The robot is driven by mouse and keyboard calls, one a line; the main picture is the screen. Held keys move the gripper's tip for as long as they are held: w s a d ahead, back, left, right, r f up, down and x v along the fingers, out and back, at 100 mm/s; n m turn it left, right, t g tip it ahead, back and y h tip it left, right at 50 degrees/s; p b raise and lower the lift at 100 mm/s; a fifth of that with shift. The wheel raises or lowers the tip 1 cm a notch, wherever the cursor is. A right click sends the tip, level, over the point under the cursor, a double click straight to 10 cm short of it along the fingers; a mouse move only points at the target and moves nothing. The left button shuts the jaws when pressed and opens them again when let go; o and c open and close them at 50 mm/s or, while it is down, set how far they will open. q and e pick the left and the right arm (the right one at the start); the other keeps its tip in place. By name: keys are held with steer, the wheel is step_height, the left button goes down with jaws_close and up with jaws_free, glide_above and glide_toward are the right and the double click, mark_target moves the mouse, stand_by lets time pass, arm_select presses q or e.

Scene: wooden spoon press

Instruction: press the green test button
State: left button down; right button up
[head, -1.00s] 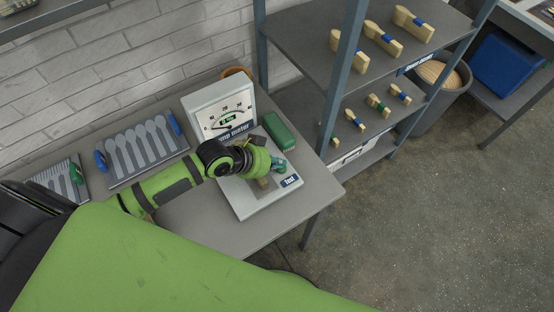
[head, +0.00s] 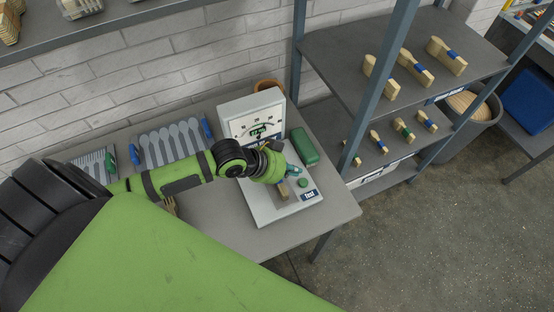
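The green test button (head: 303,183) is a small round cap on the pale meter unit (head: 268,212), just behind its dark "Test" label (head: 309,195). The dial panel (head: 254,117) with a small green readout stands at the unit's back. My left gripper (head: 293,170) is over the unit, its teal fingertips just behind and left of the button, with a small gap seen in the picture. Its height over the unit and its finger opening are hard to tell. A wooden bundle with a blue band (head: 283,189) lies on the unit, partly under the gripper. My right gripper is out of view.
A green case (head: 304,147) stands right behind the unit. Spoon trays (head: 172,146) lie on the table (head: 200,233) to the left. A shelf rack (head: 340,50) with banded wooden bundles rises close on the right. The table's front right corner is clear.

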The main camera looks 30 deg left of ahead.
arm_select(q)
steer(key=v, duration=0.5)
steer(key=shift+a+r+b, duration=0.2)
steer(key=shift+b, duration=0.2)
steer(key=shift+s+a+r, duration=0.15)
steer(key=shift+s+r, duration=0.1)
steer(key=shift+r, duration=0.15)
stand_by(0.8)
